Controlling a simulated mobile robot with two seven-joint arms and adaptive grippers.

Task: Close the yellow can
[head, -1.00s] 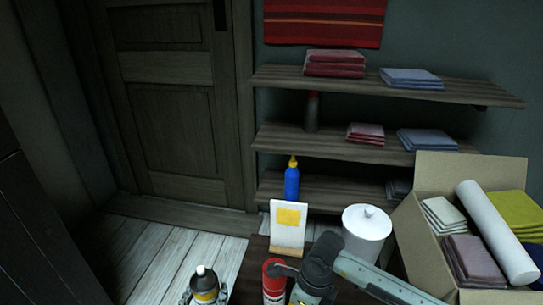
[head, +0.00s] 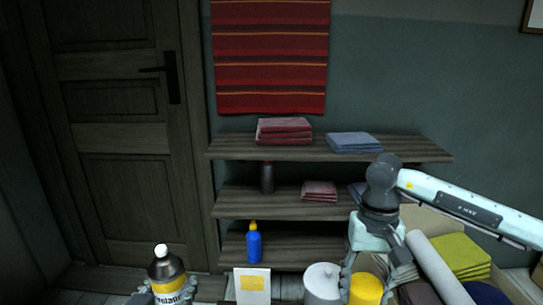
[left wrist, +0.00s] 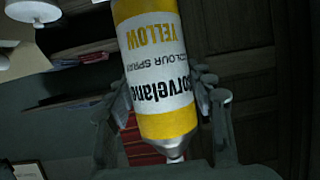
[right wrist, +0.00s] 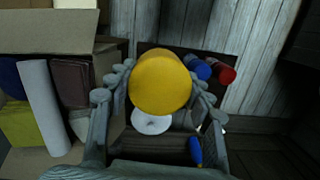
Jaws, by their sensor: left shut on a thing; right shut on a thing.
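The yellow spray can (head: 165,272) has a yellow and white label, a grey shoulder and a bare white nozzle on top. It stands about upright at the bottom left of the head view. My left gripper (head: 166,291) is shut around its body; the left wrist view shows the can's label (left wrist: 155,60) between the fingers. My right gripper (head: 366,283) is shut on a yellow cap (head: 366,291), well to the right of the can. The cap fills the space between the fingers in the right wrist view (right wrist: 160,82). The can's lower part is hidden in the head view.
A white lidded jar (head: 321,285) is beside the right gripper. A card with a yellow square (head: 252,286) stands between the grippers. A box (head: 428,222) of cloths is at right. Blue (right wrist: 196,67) and red (right wrist: 222,74) cylinders show in the right wrist view.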

